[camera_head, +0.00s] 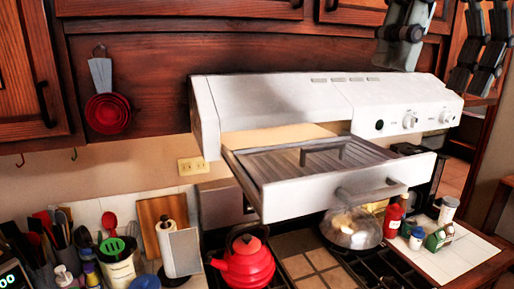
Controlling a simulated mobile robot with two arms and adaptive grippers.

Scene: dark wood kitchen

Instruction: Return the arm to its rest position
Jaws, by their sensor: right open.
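My right gripper (471,86) is at the upper right edge of the head view. Its dark fingers point down and are apart, with nothing seen between them. Its upper part is cut off by the frame. A grey part of mine hangs at the top, left of these fingers, in front of the cabinets; I cannot tell which link it is. My left gripper is not in view.
The hood's white-fronted drawer (330,195) is pulled out above the stove. A red kettle (246,264) and a pan (350,232) stand below it. Bottles (394,218) are at right, utensils (118,262) at left. Red measuring cups (107,113) hang on the wood.

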